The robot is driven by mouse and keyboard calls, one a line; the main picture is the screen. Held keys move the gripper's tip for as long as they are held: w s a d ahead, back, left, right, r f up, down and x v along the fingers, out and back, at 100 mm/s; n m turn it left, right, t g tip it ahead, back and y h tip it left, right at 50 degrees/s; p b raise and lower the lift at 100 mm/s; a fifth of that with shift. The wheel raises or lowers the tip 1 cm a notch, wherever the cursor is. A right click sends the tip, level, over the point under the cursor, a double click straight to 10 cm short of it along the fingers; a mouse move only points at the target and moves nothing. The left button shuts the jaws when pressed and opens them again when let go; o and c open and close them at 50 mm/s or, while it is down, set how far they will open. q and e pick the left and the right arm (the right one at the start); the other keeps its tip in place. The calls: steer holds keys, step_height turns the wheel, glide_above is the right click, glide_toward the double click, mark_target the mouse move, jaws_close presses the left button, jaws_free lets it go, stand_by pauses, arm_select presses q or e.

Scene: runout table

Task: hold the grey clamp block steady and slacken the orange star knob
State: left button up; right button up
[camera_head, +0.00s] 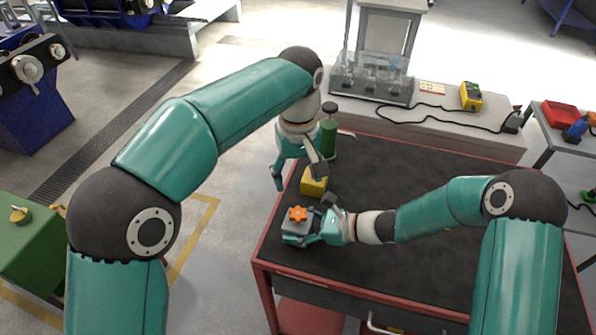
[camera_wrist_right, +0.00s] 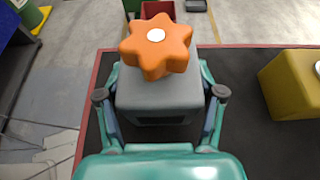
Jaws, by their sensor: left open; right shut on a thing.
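The grey clamp block (camera_head: 296,232) sits near the left edge of the dark table top, with the orange star knob (camera_head: 298,214) on top of it. In the right wrist view the grey block (camera_wrist_right: 160,92) stands between my right fingers, below the orange knob (camera_wrist_right: 156,46). My right gripper (camera_head: 316,227) is shut on the block from its right side; its fingers (camera_wrist_right: 161,95) flank the block. My left gripper (camera_head: 299,178) is open and empty, pointing down above the table's left edge, behind the block and apart from the knob.
A yellow block (camera_head: 314,182) stands behind the grey block, close to my left fingers; it also shows in the right wrist view (camera_wrist_right: 292,84). A green bottle-like thing (camera_head: 328,139) stands farther back. The dark table top (camera_head: 400,262) is clear toward the front right.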

arm_select(q)
steer(key=shift+r, duration=0.4)
arm_select(e)
steer(key=o, duration=1.8)
steer(key=shift+c, duration=0.2)
